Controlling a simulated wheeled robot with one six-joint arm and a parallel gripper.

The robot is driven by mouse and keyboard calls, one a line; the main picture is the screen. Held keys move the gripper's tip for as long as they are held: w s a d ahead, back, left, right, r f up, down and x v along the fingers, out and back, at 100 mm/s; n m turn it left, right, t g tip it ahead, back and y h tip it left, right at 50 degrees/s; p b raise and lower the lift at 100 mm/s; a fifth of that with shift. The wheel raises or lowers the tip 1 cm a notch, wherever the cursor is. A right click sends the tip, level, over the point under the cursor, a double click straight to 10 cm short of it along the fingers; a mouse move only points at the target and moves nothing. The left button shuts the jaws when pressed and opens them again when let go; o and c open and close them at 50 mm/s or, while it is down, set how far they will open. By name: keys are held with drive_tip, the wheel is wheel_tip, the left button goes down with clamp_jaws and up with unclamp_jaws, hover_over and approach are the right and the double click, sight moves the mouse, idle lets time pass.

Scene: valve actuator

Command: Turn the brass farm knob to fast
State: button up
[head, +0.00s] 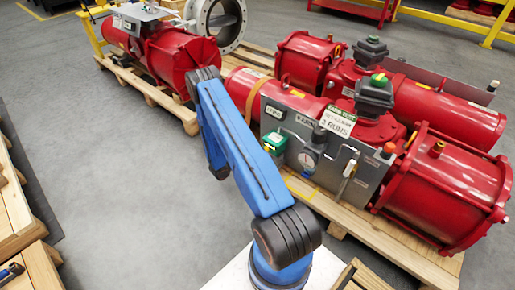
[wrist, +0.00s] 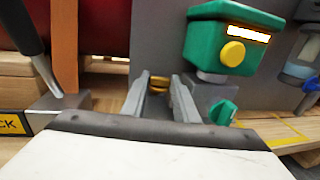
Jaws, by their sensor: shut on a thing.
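The brass knob (wrist: 158,82) shows in the wrist view as a small golden piece between the fingertips of my gripper (wrist: 160,92). The two grey fingers stand on either side of it and are shut on it. Most of the knob is hidden by the fingers, so its setting and any fast mark cannot be read. In the head view my blue arm reaches toward the left end of the grey panel (head: 335,165); the gripper and knob are hidden there.
A green box (wrist: 235,45) with a yellow button is right of the gripper, with a small teal knob (wrist: 222,112) below it. A black lever (wrist: 40,65) stands at left. Red actuator cylinders (head: 445,190) lie on wooden pallets. Grey floor (head: 110,130) is clear at left.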

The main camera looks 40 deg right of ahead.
drive_tip(key=shift+s+n+t, duration=0.2)
drive_tip(key=shift+n+t, duration=0.5)
drive_tip(key=shift+t, duration=0.3)
drive_tip(key=shift+s+n+t, duration=0.15)
drive_tip(key=shift+n+t, duration=0.55)
drive_tip(key=shift+t, duration=0.3)
drive_tip(key=o, duration=0.8)
drive_tip(key=shift+a, duration=0.1)
drive_tip(key=a, duration=0.5)
drive_tip(key=s+a, duration=0.1)
drive_tip(key=a, duration=0.5)
drive_tip(key=s+a, duration=0.1)
drive_tip(key=a, duration=0.5)
drive_tip(key=shift+s, duration=0.2)
drive_tip(key=shift+c, duration=0.7)
